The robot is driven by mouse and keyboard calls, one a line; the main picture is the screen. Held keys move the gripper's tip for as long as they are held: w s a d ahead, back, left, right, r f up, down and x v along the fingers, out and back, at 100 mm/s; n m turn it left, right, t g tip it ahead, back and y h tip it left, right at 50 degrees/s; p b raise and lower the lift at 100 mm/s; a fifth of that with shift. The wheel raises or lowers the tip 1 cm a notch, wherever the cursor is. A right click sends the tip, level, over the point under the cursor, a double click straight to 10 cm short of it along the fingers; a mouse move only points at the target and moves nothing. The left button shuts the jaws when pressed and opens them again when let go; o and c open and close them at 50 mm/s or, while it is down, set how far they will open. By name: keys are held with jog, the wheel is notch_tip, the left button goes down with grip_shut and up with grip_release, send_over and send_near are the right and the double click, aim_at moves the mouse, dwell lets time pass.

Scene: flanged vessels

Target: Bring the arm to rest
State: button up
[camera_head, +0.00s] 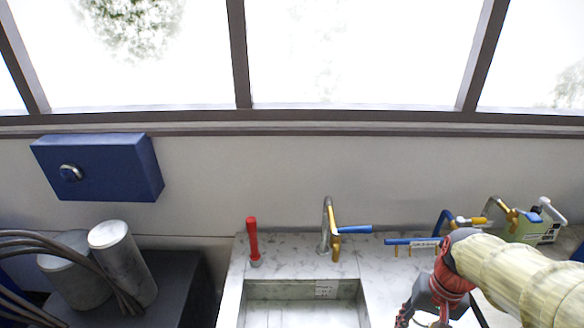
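My arm (520,275), in a cream sleeve, reaches in from the lower right of the head view. My gripper (430,302), dark grey with red parts, hangs at its end over the right part of the marble counter (380,262). Its fingers run down to the bottom edge of the picture. I cannot see the fingertips, nor whether anything is between them.
A sink (300,312) is set in the counter. A red-handled fitting (253,240), a blue-handled tap (333,232), a blue bar (410,241) and a pale green container (530,228) stand behind. Grey cylinders (122,262) and a blue wall box (98,167) are left.

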jog(key=s+a+r+n+t+b, duration=0.1)
jog(key=s+a+n+t+b, duration=0.3)
jog(key=a+b, duration=0.3)
jog(key=shift+s+a+r+t+h+b, duration=0.15)
jog(key=shift+a+r+t+h+b, duration=0.25)
jog(key=shift+t+b, duration=0.7)
